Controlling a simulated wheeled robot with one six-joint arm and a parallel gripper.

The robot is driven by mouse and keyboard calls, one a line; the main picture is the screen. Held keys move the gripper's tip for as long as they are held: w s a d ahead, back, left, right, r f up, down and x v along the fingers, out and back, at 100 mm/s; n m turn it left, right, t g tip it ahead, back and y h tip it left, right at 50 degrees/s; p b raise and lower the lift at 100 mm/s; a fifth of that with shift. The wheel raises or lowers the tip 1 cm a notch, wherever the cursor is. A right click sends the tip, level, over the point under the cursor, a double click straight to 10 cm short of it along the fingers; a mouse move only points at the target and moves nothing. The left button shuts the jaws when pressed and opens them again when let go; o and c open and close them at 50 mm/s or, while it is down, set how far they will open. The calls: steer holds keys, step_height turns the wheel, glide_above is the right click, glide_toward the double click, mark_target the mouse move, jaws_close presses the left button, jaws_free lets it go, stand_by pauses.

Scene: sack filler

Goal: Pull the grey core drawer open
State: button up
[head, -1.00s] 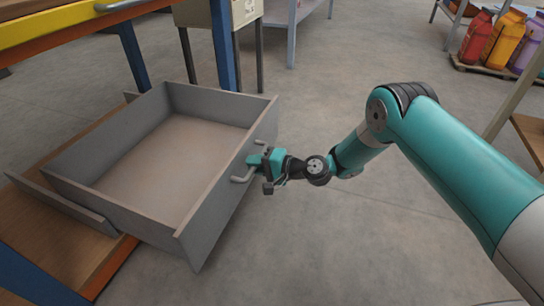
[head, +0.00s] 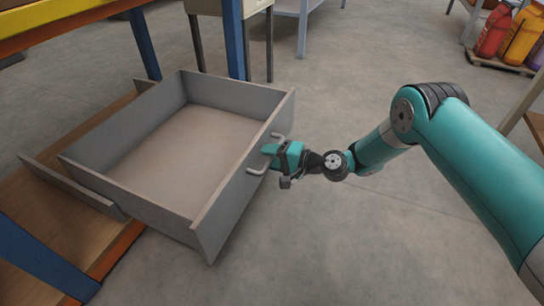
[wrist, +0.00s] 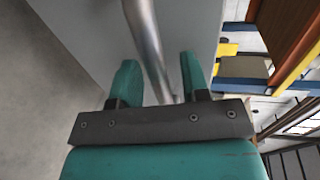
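The grey drawer (head: 226,208) stands far out of the bench, empty, with its brown floor showing. Its front carries a pale metal bar handle (head: 257,170), also seen in the wrist view (wrist: 143,27). My gripper (head: 274,153) is at the handle, in front of the drawer's face. In the wrist view my two teal fingers (wrist: 160,78) stand apart on either side of the bar. Gaps show between bar and fingers, so the gripper looks open around the handle. The inner contact faces are partly hidden.
The bench has blue legs (head: 235,40), a yellow edge (head: 55,20) and a wooden lower shelf (head: 60,225). Concrete floor (head: 350,245) is clear in front of the drawer.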

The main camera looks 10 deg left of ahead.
steer(key=p+v, duration=0.8)
steer(key=v, duration=0.9)
steer(key=shift+d, duration=0.2)
steer(key=shift+s, duration=0.1)
